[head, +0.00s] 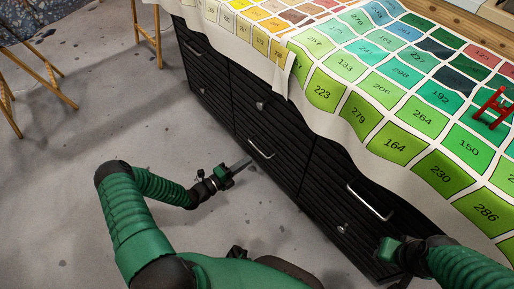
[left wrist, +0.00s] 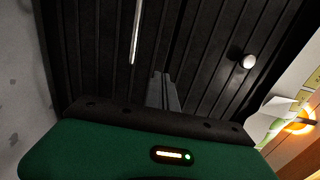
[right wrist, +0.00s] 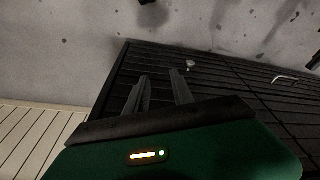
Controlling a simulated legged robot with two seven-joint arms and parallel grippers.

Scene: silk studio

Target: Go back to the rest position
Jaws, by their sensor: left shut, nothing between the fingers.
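My left gripper (head: 240,165) is low over the grey floor, in front of the black drawer cabinet (head: 222,80). In the left wrist view its fingers (left wrist: 164,90) are together and empty, with the ribbed cabinet front behind them. My right arm comes in at the lower right of the head view, beside the cabinet's near end; its fingertips are hidden there. In the right wrist view the right gripper (right wrist: 160,92) has its two fingers apart with nothing between them, and the cabinet front lies beyond.
A cloth of numbered colour squares (head: 345,65) covers the cabinet top and hangs over its edge. A red object (head: 492,108) lies on it. Metal handles (head: 371,202) stick out from the drawers. Wooden stool legs (head: 147,35) stand at upper left.

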